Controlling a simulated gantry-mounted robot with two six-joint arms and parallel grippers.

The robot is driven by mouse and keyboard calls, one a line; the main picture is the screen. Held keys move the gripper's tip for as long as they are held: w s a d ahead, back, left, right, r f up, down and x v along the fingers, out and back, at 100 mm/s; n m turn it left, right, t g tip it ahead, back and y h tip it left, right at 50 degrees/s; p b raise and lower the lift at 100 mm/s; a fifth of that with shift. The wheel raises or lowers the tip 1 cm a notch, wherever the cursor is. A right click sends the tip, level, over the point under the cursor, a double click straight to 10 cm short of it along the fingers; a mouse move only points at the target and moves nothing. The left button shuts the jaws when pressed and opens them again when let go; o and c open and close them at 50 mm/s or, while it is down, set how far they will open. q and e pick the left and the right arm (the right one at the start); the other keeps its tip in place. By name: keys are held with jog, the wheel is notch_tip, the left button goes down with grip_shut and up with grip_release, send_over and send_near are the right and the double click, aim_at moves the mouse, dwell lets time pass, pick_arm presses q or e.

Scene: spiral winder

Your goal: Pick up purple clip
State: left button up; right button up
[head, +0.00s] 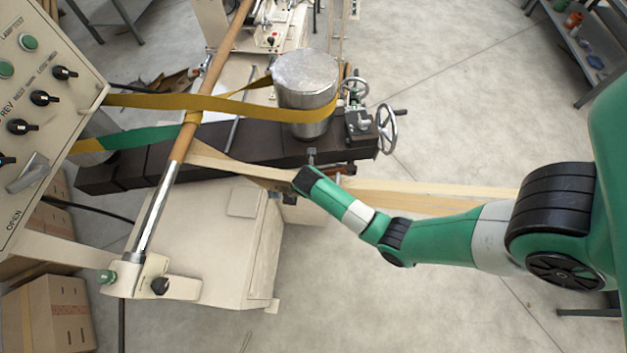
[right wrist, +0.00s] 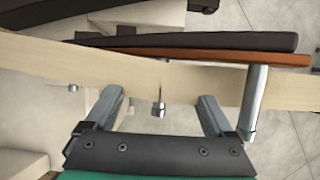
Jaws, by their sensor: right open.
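I cannot make out a purple clip in either view. My right arm reaches in from the right in the head view and ends beside the winder's dark bed. Its fingers are mostly hidden there. In the right wrist view my right gripper (right wrist: 160,98) is open, its two metal fingers apart over a pale belt (right wrist: 50,60). A small metal pin (right wrist: 158,109) shows between the fingers, and I see nothing gripped. My left gripper is not in view.
A dark bar (right wrist: 190,41) and an orange bar (right wrist: 285,59) lie beyond the fingers, with a metal post (right wrist: 254,105) at right. The head view shows a metal drum (head: 306,85), yellow belt (head: 235,108), long shaft (head: 182,145), handwheel (head: 387,128) and control panel (head: 45,60).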

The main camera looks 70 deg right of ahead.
jog(key=shift+d+f, duration=0.3)
jog(key=shift+f, duration=0.35)
jog(key=shift+c, duration=0.3)
grip_shut()
jog(key=shift+r, duration=0.1)
jog(key=shift+r, duration=0.15)
jog(key=s+a, duration=0.2)
jog(key=a, duration=0.6)
jog(key=s+a+r, duration=0.1)
jog(key=s+a, duration=0.1)
jog(key=a, duration=0.7)
jog(key=shift+a+r+p, duration=0.15)
jog(key=shift+a+p, duration=0.15)
